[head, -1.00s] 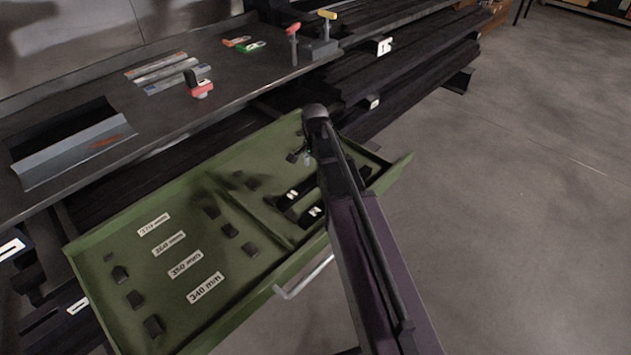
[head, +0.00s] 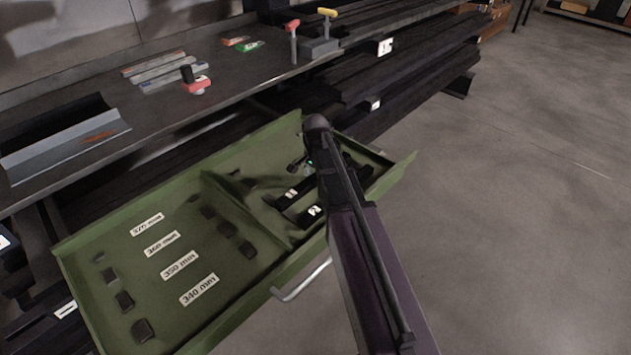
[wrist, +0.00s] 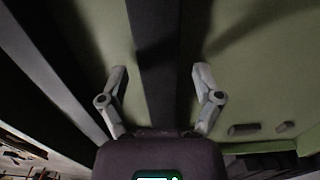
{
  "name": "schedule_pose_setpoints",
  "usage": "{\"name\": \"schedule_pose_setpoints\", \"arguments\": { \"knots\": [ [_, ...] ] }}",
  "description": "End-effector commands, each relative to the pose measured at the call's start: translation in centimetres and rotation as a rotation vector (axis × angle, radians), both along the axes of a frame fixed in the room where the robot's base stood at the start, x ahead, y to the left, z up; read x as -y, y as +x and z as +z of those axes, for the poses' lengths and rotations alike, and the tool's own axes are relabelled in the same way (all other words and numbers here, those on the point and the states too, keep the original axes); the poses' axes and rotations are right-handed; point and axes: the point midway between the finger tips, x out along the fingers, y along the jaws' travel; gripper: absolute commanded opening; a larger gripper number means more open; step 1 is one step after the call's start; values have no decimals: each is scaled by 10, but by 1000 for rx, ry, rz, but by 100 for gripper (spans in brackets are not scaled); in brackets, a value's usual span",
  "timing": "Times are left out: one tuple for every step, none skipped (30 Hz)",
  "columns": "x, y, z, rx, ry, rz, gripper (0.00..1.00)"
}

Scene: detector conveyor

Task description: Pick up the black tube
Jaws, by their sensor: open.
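The open green drawer (head: 95,250) shows in the head view. In its right compartment lie black tubes (head: 283,201) with white labels, partly hidden by my arm. My gripper is mostly hidden behind my arm there, over this compartment. In the wrist view my gripper (wrist: 160,80) is open, with one finger on each side of a long dark bar that looks like a black tube (wrist: 157,45). Clear gaps show between the bar and both fingers. Its near end is hidden behind the gripper body. Another dark bar (wrist: 72,65) runs to the left.
The drawer's left compartment has white length labels (head: 198,290) and several small black blocks (head: 142,330). A dark workbench (head: 200,125) with clamps and tools stands behind. Long black profiles (head: 400,75) are stacked at the upper right. The floor (head: 540,220) at right is clear.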

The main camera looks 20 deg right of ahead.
Motion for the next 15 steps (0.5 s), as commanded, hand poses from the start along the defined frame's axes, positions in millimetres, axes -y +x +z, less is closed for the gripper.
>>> {"name": "schedule_pose_setpoints", "arguments": {
  "knots": [
    [0, 0, 0, 0, 0, 0, 83],
    [0, 0, 0, 0, 0, 0, 83],
    [0, 0, 0, 0, 0, 0, 83],
    [0, 0, 0, 0, 0, 0, 83],
    [0, 0, 0, 0, 0, 0, 83],
    [0, 0, 0, 0, 0, 0, 83],
    [0, 0, 0, 0, 0, 0, 83],
    [0, 0, 0, 0, 0, 0, 83],
    [0, 0, 0, 0, 0, 0, 83],
    [0, 0, 0, 0, 0, 0, 83],
    [0, 0, 0, 0, 0, 0, 83],
    [0, 0, 0, 0, 0, 0, 77],
    [0, 0, 0, 0, 0, 0, 68],
    [0, 0, 0, 0, 0, 0, 59],
    [0, 0, 0, 0, 0, 0, 47]
  ]
}}
